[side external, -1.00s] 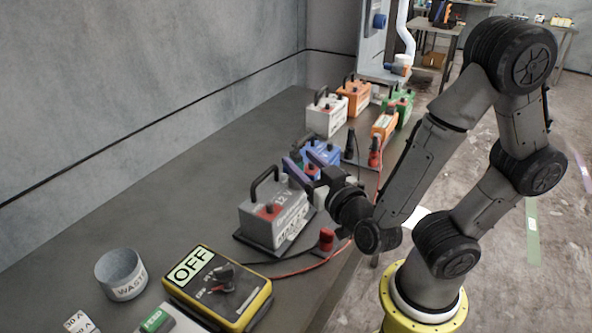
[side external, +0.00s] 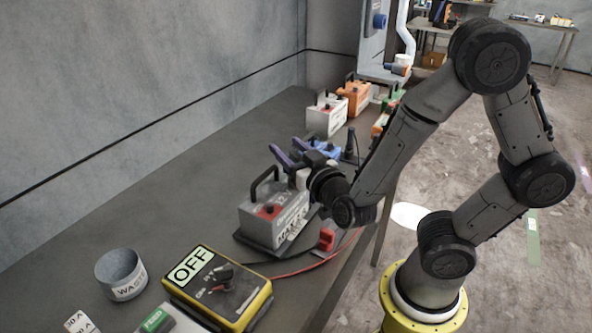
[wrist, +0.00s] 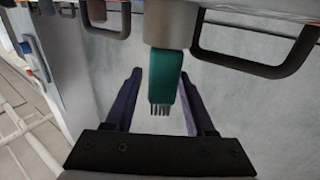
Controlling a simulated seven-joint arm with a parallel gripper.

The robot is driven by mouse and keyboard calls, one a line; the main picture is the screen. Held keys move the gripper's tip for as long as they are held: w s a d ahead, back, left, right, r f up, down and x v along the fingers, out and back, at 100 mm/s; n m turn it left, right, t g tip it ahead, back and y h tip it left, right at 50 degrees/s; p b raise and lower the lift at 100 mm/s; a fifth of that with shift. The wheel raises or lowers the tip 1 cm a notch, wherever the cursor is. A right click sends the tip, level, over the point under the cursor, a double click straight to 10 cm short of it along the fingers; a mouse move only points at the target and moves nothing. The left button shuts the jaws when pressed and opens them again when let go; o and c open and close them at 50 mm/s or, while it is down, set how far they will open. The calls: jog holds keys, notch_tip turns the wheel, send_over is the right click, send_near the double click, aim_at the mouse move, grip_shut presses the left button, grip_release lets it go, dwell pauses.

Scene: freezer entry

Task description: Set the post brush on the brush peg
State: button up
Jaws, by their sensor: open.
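My gripper (side external: 284,147) is open, with its two purple fingers spread above the far side of a grey 12 V battery (side external: 262,222). In the wrist view the post brush (wrist: 165,75), a teal sleeve with dark bristles at its lower end and a grey part above, shows between the fingers of my gripper (wrist: 160,72). The brush cannot be made out in the side view. I cannot identify the brush peg in either view.
A blue battery (side external: 325,150), a white one (side external: 325,118) and an orange one (side external: 355,97) stand farther back. A yellow meter marked OFF (side external: 222,290), a waste cup (side external: 121,275) and a red clamp (side external: 327,240) are nearer. The bench along the wall is clear.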

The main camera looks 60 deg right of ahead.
grip_shut()
dwell(0.5)
notch_tip(320, 180, up, 14)
dwell(1.4)
jog(key=shift+s+d+r, duration=0.1)
jog(key=s+d+f+m+g+h, duration=0.2)
jog(key=s+f, duration=0.3)
jog(key=f, duration=0.3)
jog(key=s+d+f+m+g+h, duration=0.2)
jog(key=s+f+m+g+h, duration=0.2)
jog(key=s+f, duration=0.2)
jog(key=shift+s+d+f+g+h, duration=0.15)
jog(key=shift+d+f+g+h, duration=0.15)
jog(key=shift+f, duration=0.65)
